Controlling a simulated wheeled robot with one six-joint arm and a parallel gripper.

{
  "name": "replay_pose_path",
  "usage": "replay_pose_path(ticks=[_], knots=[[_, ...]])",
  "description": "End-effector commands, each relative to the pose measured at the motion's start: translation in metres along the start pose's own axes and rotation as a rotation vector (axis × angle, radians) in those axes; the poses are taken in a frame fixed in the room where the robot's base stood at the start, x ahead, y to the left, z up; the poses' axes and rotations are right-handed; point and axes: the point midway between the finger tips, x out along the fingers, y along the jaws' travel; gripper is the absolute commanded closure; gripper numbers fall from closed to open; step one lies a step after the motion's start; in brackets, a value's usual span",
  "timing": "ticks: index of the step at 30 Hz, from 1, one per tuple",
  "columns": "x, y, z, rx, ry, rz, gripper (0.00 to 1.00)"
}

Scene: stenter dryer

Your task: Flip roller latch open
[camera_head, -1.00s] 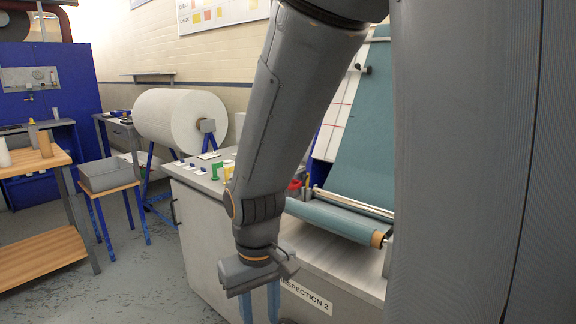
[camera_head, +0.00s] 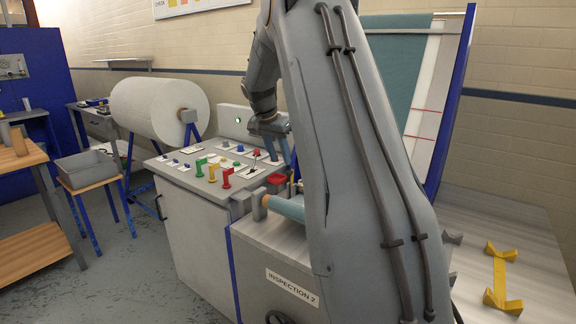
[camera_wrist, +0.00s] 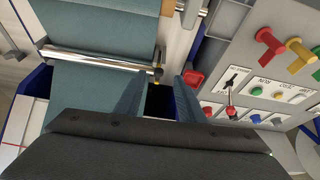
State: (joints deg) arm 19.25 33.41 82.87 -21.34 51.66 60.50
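My gripper (camera_head: 280,150) hangs over the control panel side of the inspection table. In the wrist view its two blue fingers (camera_wrist: 158,92) are apart, with nothing between them. A teal cloth roll (camera_head: 287,207) lies below, partly hidden by my arm. In the wrist view, a shiny metal bar (camera_wrist: 95,60) crosses the teal cloth (camera_wrist: 90,95). A small brass-coloured piece (camera_wrist: 157,73) stands at the bar's end, just beyond the fingertips and apart from them. It may be the roller latch, but I cannot tell surely.
The control panel (camera_head: 195,180) carries several red, yellow and green levers and a red-tipped toggle (camera_wrist: 231,110). A red box-like part (camera_wrist: 193,78) is close right of the fingers in the wrist view. A yellow bracket (camera_head: 499,275) lies on the right tabletop.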

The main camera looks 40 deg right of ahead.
Motion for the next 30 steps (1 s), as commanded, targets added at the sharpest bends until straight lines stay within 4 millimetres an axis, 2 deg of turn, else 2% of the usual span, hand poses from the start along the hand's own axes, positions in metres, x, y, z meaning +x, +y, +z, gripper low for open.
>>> replay_pose_path(ticks=[1,4,18,24,30], knots=[[0.001,0.001,-0.010,0.023,0.008,0.004,0.64],[0.005,0.001,-0.017,0.045,0.015,0.007,0.64],[0.068,0.002,-0.018,0.045,0.015,0.007,0.64],[0.078,0.001,-0.018,0.045,0.015,0.005,0.64],[0.079,0.001,-0.017,0.045,0.016,0.005,0.64]])
